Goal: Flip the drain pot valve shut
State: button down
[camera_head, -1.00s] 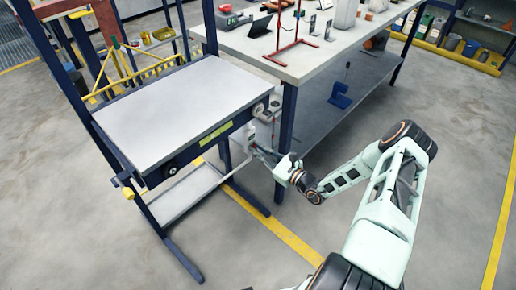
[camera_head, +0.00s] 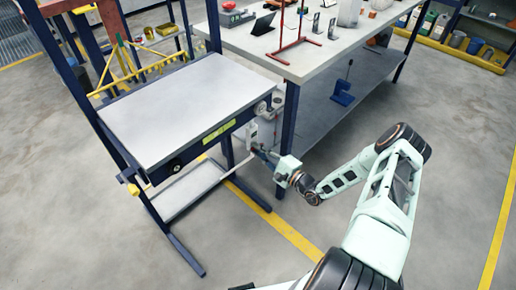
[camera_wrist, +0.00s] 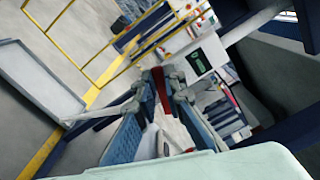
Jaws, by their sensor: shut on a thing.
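The red valve lever (camera_wrist: 160,88) shows in the wrist view, between the two blue-padded fingers of my gripper (camera_wrist: 163,99). My gripper is shut on this lever near the fingertips. Grey pipe and valve parts (camera_wrist: 140,92) lie just behind the fingertips, and the fingers partly hide them. In the head view my gripper (camera_head: 259,152) reaches the right side of the grey-topped bench (camera_head: 185,105), just below a small white box (camera_head: 251,133). The lever is too small and covered to make out there.
A blue bench leg (camera_head: 286,135) stands close to the right of my gripper. The long workbench (camera_head: 300,66) with a red stand (camera_head: 294,50) is behind. A lower shelf (camera_head: 188,190) sits under the grey-topped bench. The floor in front is clear.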

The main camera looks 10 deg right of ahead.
jog(key=shift+f+n+p, duration=0.15)
jog(key=shift+f+n, duration=0.05)
jog(key=shift+n, duration=0.85)
jog(key=shift+f+n+p, duration=0.15)
jog(key=shift+n, duration=0.9)
jog(key=c, duration=2)
grip_release()
jog(key=shift+s, duration=0.15)
jog(key=v, duration=1.2)
